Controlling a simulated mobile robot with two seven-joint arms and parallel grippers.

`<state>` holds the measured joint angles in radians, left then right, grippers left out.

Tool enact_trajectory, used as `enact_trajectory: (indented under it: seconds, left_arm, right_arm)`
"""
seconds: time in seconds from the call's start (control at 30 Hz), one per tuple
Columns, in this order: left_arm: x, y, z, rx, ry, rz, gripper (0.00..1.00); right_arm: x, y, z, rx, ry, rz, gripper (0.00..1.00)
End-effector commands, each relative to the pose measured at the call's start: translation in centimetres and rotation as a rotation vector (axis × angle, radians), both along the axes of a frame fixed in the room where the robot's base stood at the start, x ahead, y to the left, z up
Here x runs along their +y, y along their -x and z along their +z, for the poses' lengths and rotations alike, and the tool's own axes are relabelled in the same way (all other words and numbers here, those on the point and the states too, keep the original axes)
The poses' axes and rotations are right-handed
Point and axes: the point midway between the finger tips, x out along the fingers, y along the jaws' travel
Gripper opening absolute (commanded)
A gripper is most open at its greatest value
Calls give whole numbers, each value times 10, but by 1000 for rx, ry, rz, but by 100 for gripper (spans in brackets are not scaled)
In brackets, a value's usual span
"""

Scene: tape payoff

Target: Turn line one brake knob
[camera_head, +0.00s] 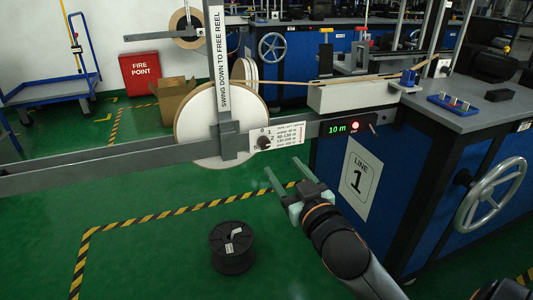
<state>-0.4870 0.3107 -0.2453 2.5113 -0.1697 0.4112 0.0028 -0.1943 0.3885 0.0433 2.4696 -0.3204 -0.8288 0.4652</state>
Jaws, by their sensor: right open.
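The line one brake knob (264,142) is a small dark knob on a white scale plate (290,136) fixed to the grey rail, just right of the large pale reel (196,125). The plate's print is too small to read fully. My right gripper (283,177) comes in from the lower right. Its two pale green fingers are apart and empty, below the plate and not touching the knob. My left gripper is not in view.
A grey lever (217,60) marked "SWING DOWN TO FREE REEL" stands upright before the reel. A display (337,128) reads 10 m beside a lit red button (355,125). A black spool (232,247) stands on the floor. A handwheel (490,195) juts out right.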

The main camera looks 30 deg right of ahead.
Motion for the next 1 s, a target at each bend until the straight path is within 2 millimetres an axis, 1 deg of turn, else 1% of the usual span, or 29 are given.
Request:
enact_trajectory:
  seconds: [0.03, 0.17, 0.4, 0.6, 0.8, 1.0]
  left_arm:
    - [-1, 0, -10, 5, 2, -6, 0]
    - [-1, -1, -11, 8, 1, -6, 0]
    - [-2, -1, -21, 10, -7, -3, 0]
    - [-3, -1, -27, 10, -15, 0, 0]
    - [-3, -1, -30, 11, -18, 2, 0]
    - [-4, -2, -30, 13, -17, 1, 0]
  right_arm:
    - [-2, -6, -3, -5, 4, 0, 65]
    - [-6, -27, 0, -3, 4, -2, 65]
    - [-15, -66, -2, 0, 3, -1, 65]
    - [-20, -91, -1, 0, 2, -1, 65]
    - [-23, -102, -1, 2, 1, 0, 65]
    - [-23, -104, -1, 2, 1, 0, 65]
